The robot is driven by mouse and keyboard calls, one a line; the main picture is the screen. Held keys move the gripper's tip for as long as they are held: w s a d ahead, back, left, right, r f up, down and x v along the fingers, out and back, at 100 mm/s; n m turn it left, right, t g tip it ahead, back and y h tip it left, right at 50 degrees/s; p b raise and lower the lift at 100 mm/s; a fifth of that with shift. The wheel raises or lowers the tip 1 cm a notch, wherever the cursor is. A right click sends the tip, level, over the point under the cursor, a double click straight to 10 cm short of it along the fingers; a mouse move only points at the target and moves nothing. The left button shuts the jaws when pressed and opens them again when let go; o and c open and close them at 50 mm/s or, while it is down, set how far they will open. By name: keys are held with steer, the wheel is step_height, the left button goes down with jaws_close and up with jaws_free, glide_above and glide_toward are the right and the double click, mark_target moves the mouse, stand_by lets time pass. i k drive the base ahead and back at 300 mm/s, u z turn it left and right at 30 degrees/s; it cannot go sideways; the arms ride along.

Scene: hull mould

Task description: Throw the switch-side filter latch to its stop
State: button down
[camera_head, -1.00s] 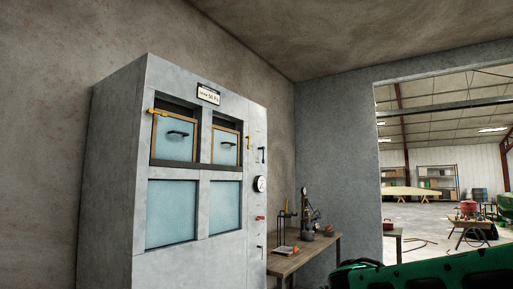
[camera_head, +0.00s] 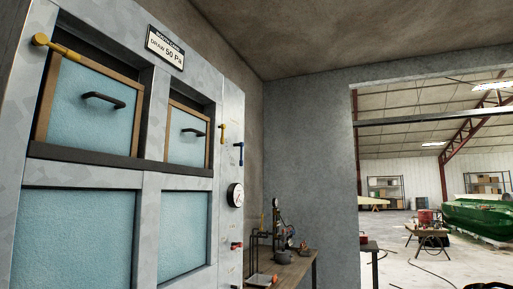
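The grey filter cabinet (camera_head: 150,150) fills the left of the head view, with two wood-framed blue filters in its upper openings. A yellow latch (camera_head: 222,132) hangs roughly upright on the cabinet front, just right of the right filter (camera_head: 187,135). Another yellow latch (camera_head: 58,46) lies nearly level across the top left corner of the left filter (camera_head: 92,105). A blue lever (camera_head: 239,153) and a red-handled one (camera_head: 236,246) are on the narrow strip at the cabinet's right edge; I cannot tell which is the switch. My gripper is not in view.
A round gauge (camera_head: 235,195) sits on the same strip. A wooden workbench (camera_head: 300,268) with tools stands just right of the cabinet. A wide doorway on the right opens to a hall with a green hull (camera_head: 478,217) and a small work table (camera_head: 428,232).

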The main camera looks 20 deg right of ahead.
mark_target(223, 126)
steer(key=i, duration=1.1)
steer(key=u, duration=0.2)
steer(key=k, duration=1.05)
steer(key=z, duration=0.6)
steer(key=i, duration=1.3)
steer(key=z, duration=0.2)
